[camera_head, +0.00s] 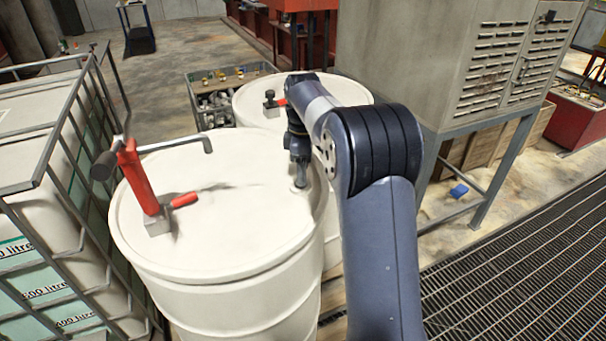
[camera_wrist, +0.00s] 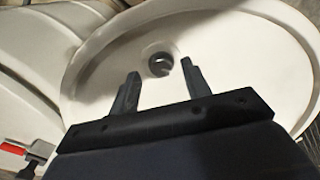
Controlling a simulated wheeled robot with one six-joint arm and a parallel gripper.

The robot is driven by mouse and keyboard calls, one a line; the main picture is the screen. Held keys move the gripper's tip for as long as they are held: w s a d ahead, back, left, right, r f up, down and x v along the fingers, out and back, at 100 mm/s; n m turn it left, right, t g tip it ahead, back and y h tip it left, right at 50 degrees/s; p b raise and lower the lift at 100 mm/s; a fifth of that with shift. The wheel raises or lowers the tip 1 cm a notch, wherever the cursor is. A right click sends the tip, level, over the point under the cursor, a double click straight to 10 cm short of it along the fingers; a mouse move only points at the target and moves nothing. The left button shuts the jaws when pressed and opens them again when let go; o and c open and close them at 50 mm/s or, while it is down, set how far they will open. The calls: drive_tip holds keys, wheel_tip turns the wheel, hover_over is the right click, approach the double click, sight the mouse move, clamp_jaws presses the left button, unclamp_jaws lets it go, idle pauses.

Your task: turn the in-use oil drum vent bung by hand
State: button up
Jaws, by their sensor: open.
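The front white oil drum (camera_head: 225,235) stands upright with a red hand pump (camera_head: 141,180) on the left of its lid. My gripper (camera_head: 299,178) points down over the right part of this lid, close to the vent bung (camera_head: 299,188), which is mostly hidden there. In the wrist view, the bung (camera_wrist: 160,64) is a small dark round fitting near the lid rim. My open gripper (camera_wrist: 160,70) has one finger on each side of it in the picture, with gaps. I cannot tell whether the fingertips are at its height.
A caged white tank (camera_head: 40,190) is at left. A grey cabinet (camera_head: 430,60) on legs stands at right, beside a floor grating (camera_head: 510,270).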

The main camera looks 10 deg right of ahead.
drive_tip(key=shift+f, duration=1.25)
drive_tip(key=shift+c, duration=0.5)
drive_tip(key=c, duration=0.9)
